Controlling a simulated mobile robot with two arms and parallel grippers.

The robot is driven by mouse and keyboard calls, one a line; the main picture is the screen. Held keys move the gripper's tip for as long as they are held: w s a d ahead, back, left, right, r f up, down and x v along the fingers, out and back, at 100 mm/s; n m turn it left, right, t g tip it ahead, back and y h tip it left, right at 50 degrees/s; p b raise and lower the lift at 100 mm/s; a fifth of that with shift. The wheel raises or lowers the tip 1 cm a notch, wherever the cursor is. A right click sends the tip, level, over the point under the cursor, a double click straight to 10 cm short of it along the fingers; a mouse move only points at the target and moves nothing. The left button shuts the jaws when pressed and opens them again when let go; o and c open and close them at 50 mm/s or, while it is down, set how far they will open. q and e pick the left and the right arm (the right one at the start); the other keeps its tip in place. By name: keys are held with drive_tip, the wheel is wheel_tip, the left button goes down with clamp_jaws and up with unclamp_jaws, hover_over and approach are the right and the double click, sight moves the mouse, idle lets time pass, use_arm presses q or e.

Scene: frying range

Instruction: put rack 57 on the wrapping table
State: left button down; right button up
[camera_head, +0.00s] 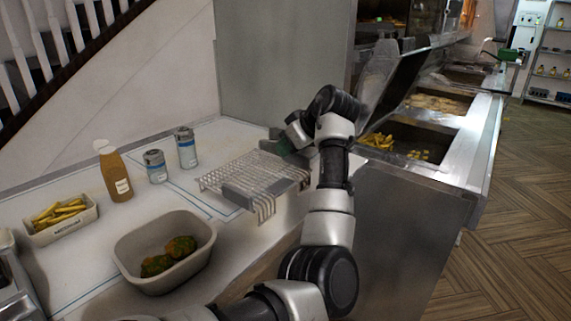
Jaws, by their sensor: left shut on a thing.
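A silver wire rack (235,180) with a grey plate on its front side is over the right part of the white wrapping table (185,205). No number is legible on the rack. My left arm rises from the bottom of the view, and my left gripper (284,146) is shut on the rack's far right edge. The gripper's fingertips are partly hidden. The rack looks about level and very close to the tabletop; I cannot tell whether it rests fully on it. My right gripper is not in view.
On the table stand a beige bowl (165,272) with browned green pieces, a tray of fries (60,222), a sauce bottle (114,172) and two cans (155,166) (186,148). The frying range (455,150) with its fried food is at the right. A tall panel (275,65) stands behind.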

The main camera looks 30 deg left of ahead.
sight(287, 161)
use_arm(q)
drive_tip(key=shift+s+a+f, duration=0.1)
drive_tip(key=shift+s+a, duration=0.05)
drive_tip(key=shift+s, duration=0.05)
wheel_tip(287, 161, down, 4)
drive_tip(key=shift+f, duration=0.1)
drive_tip(key=c, duration=1.2)
unclamp_jaws()
drive_tip(key=v, duration=1.2)
